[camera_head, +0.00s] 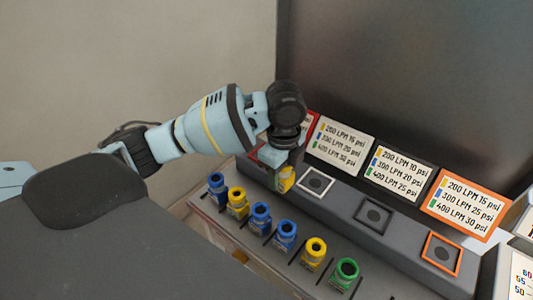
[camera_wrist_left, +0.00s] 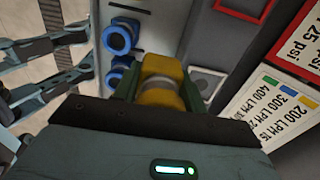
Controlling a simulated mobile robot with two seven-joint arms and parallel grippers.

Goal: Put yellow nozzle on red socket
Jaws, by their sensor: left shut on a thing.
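My left gripper (camera_head: 286,168) is shut on a yellow nozzle (camera_head: 285,183) above the grey pump ledge. The wrist view shows the yellow nozzle (camera_wrist_left: 163,82) between the fingers of the left gripper (camera_wrist_left: 160,92). The red socket (camera_wrist_left: 243,8), a red-framed square, shows at the top edge of the wrist view, apart from the nozzle. In the head view the gripper mostly hides it. A white-framed socket (camera_head: 316,183) is just right of the held nozzle. My right gripper is in neither view.
The front rack holds blue nozzles (camera_head: 217,186), yellow nozzles (camera_head: 314,252) and a green nozzle (camera_head: 344,274). A black socket (camera_head: 373,215) and an orange socket (camera_head: 441,251) lie to the right. Label signs (camera_head: 399,174) stand behind the sockets, against a dark panel.

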